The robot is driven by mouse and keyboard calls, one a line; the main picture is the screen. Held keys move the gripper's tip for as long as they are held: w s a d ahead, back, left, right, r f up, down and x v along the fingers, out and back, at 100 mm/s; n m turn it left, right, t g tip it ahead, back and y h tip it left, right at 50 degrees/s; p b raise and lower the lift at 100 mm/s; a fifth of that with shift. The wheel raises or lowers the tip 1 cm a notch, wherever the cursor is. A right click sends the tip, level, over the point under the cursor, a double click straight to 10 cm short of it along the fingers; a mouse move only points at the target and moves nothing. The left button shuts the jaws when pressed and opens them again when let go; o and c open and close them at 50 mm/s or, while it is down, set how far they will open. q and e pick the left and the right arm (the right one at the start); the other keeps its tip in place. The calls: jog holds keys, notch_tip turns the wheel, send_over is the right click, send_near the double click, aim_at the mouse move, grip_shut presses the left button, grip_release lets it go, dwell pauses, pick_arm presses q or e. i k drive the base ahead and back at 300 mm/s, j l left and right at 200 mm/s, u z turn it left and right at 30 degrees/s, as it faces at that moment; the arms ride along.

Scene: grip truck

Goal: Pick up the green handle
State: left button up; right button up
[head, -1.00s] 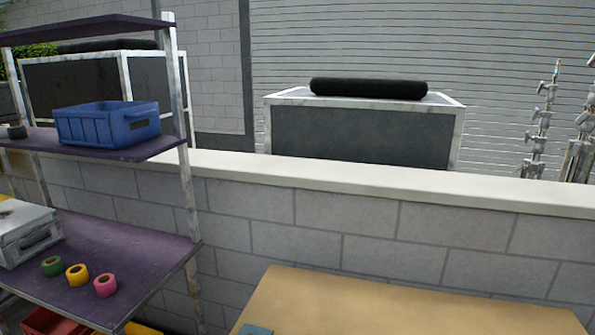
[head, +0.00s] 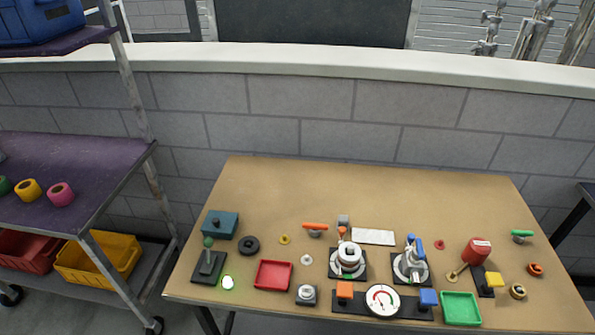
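A small part with a green handle (head: 522,233) stands near the right end of the wooden table (head: 270,190). The green handle is a short bar lying across a grey metal base. A similar part with an orange handle (head: 315,226) stands left of the table's middle. Neither of my grippers is in view, and nothing touches the green handle.
Red (head: 273,288) and green (head: 461,322) trays, a gauge (head: 382,301) and valves crowd the front. The table's back half is clear. A shelf (head: 80,165) stands left.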

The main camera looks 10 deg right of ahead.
aim_at(516, 233)
jog(key=z, duration=1.8)
jog(key=u, duration=1.05)
jog(key=i+l+u, duration=0.2)
jog(key=i+z, duration=0.1)
jog(key=z, duration=1.2)
